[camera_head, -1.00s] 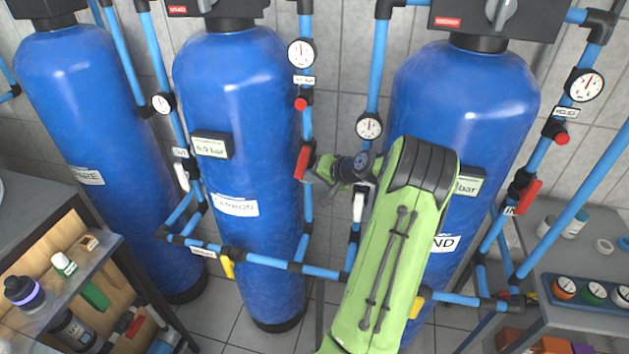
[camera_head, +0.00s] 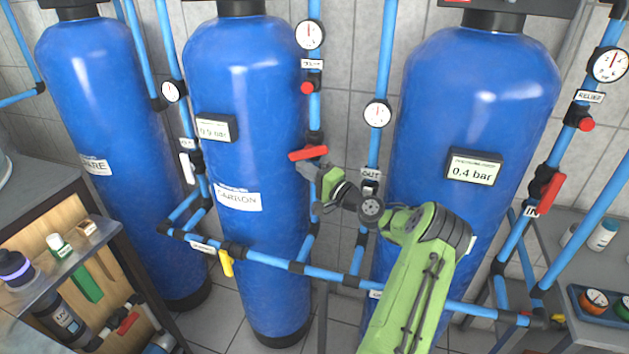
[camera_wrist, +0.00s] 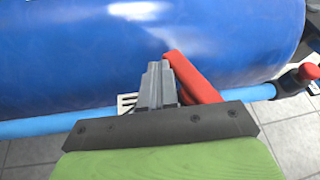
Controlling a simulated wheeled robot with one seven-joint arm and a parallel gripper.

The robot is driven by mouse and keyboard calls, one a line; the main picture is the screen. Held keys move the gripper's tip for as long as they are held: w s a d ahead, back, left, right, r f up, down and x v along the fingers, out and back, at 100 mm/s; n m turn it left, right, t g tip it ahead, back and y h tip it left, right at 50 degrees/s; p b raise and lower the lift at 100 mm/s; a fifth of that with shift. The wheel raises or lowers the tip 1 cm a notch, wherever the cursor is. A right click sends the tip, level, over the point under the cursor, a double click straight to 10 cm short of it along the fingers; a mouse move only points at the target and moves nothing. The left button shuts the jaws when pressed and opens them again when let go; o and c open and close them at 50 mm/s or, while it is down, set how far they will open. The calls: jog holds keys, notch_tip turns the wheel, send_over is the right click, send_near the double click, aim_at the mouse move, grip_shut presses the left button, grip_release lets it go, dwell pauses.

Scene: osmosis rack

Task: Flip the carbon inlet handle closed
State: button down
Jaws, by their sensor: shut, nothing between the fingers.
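The red handle (camera_head: 308,153) is on the vertical blue pipe at the right side of the carbon tank (camera_head: 226,165). It lies crosswise to the pipe, nearly level, with its left end slightly lower. In the wrist view the red handle (camera_wrist: 194,78) runs slanted just right of my fingers, very close; I cannot tell if they touch. My gripper (camera_head: 303,168) is shut and empty just below the handle, and its closed fingers also show in the wrist view (camera_wrist: 157,75). The valve's own label is hidden behind the gripper.
A second tank (camera_head: 470,100) stands right, with a red handle (camera_head: 549,191) on its far pipe. A lower blue pipe (camera_head: 275,262) with a yellow handle (camera_head: 226,263) crosses the front. A shelf (camera_head: 70,240) with bottles is at left, a bench (camera_head: 590,260) at right.

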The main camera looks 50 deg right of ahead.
jog(key=shift+w+a+r, duration=0.1)
jog(key=shift+w+a, duration=0.15)
jog(key=shift+w, duration=0.4)
dwell(1.4)
